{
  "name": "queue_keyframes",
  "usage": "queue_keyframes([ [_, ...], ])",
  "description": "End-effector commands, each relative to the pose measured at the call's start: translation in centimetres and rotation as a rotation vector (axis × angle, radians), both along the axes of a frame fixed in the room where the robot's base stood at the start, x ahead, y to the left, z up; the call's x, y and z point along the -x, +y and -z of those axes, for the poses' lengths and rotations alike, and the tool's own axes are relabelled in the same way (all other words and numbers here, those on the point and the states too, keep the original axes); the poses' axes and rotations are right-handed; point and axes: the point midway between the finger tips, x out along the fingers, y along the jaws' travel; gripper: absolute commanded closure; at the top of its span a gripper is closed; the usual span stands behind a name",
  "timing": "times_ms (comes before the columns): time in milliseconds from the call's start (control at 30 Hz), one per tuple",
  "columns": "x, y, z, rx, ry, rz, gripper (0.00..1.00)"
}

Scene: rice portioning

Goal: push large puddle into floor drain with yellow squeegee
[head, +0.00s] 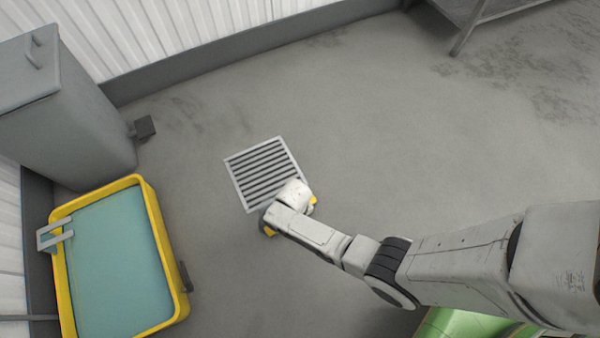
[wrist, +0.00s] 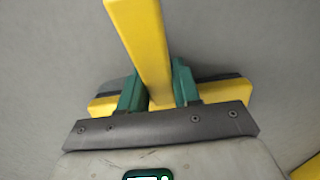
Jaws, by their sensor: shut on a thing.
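The yellow squeegee shows in the head view only as small yellow bits (head: 269,231) on either side of my wrist. In the wrist view its yellow handle (wrist: 138,40) rises between the green fingers of my gripper (wrist: 158,90), which is shut on it. Parts of the yellow head (wrist: 217,92) with a dark edge show behind the fingers. The floor drain (head: 262,172), a square slatted grate, lies just beyond my gripper, its lower right corner partly covered. I cannot make out a clear large puddle; the area under my wrist is hidden.
A yellow-rimmed mop bucket (head: 160,235) with bluish contents stands at the lower left. A grey bin (head: 65,130) stands behind it by the wall. A metal table leg (head: 465,35) is at the top right. Dark patches (head: 550,70) mark the right floor. The middle floor is clear.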

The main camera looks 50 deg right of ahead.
Motion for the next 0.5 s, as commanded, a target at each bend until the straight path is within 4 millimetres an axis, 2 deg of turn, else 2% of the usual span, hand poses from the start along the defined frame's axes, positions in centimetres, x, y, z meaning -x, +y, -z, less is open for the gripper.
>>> queue_keyframes([
  [500,-2.3,-0.8,0.0,0.0,-0.001,0.001,1.0],
])
